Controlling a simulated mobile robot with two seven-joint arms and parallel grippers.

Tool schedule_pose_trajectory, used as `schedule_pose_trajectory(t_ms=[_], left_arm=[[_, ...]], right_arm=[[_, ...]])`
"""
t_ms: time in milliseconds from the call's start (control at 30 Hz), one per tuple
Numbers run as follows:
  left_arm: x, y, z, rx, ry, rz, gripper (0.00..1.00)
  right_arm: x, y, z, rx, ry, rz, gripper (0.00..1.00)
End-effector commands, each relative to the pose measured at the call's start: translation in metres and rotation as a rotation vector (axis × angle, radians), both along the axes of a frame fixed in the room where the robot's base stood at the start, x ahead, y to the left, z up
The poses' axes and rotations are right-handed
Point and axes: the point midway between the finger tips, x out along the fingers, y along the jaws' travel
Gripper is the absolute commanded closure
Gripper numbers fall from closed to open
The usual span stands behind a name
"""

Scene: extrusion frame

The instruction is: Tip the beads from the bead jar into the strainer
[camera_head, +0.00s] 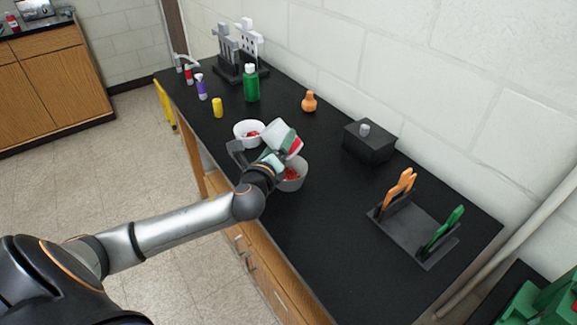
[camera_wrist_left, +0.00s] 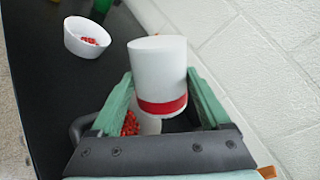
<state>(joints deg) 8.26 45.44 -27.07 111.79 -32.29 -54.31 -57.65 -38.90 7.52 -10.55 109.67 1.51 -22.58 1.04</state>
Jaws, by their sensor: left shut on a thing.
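The bead jar (camera_head: 274,129) is white with a red band and lies tilted in the head view, its red-banded end toward the lower right, above a grey bowl. My left gripper (camera_head: 283,141) is shut on the jar; the left wrist view shows the jar (camera_wrist_left: 157,60) between its green fingers (camera_wrist_left: 160,82). The grey bowl (camera_head: 301,176), seemingly the strainer, stands on the bench with red beads (camera_head: 291,174) in it. Red beads also show below the jar in the left wrist view (camera_wrist_left: 130,124). The jar's mouth and contents are hidden. My right gripper is not in view.
A white bowl (camera_head: 243,139) with red beads stands close behind the grey bowl. A green bottle (camera_head: 251,84), yellow cylinder (camera_head: 217,107) and orange flask (camera_head: 309,102) stand farther back. A black box (camera_head: 370,146) and a tool rack (camera_head: 405,236) stand right; the front bench is clear.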

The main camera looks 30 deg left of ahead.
Motion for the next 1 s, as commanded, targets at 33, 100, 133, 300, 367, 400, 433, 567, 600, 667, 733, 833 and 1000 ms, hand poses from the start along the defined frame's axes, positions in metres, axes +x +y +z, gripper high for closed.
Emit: schedule_pose_trajectory(t_ms=[33, 100, 133, 300, 367, 400, 433, 567, 600, 667, 733, 833, 1000], left_arm=[[0.0003, -0.0006, 0.0003, 0.006, 0.0, 0.0, 0.77], [0.0004, -0.0012, 0.0003, 0.015, 0.002, -0.001, 0.77], [0.0004, -0.0014, 0.0002, 0.019, 0.003, -0.001, 0.77], [0.0006, -0.003, 0.0004, 0.042, 0.007, -0.001, 0.77], [0.0008, -0.0033, 0.0004, 0.051, 0.008, 0.0, 0.77], [0.0009, -0.0037, 0.0005, 0.056, 0.009, 0.0, 0.77], [0.001, -0.0039, 0.0006, 0.06, 0.01, 0.0, 0.77], [0.0011, -0.0046, 0.0006, 0.077, 0.012, 0.0, 0.77], [0.0011, -0.005, 0.0006, 0.082, 0.013, 0.0, 0.77], [0.0013, -0.0054, 0.0004, 0.091, 0.016, 0.001, 0.77], [0.0013, -0.0061, 0.0001, 0.099, 0.017, 0.0, 0.77], [0.0014, -0.0071, -0.0001, 0.112, 0.02, 0.0, 0.77], [0.0016, -0.0084, -0.0001, 0.136, 0.023, 0.0, 0.77]], right_arm=[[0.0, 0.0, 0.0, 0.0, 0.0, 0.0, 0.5], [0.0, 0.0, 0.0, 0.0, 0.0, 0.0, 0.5], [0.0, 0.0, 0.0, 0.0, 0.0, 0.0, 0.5], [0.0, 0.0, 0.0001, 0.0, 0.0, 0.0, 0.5], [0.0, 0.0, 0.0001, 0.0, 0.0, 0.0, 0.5], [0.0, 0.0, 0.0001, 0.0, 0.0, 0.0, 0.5], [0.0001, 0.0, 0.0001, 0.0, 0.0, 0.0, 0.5], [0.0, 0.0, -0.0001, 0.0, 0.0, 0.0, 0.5], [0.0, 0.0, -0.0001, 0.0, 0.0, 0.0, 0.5], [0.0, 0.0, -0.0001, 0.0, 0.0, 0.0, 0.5], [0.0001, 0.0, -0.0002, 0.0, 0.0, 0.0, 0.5], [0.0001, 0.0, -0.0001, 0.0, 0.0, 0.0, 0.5], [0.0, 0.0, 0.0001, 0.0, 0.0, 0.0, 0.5]])
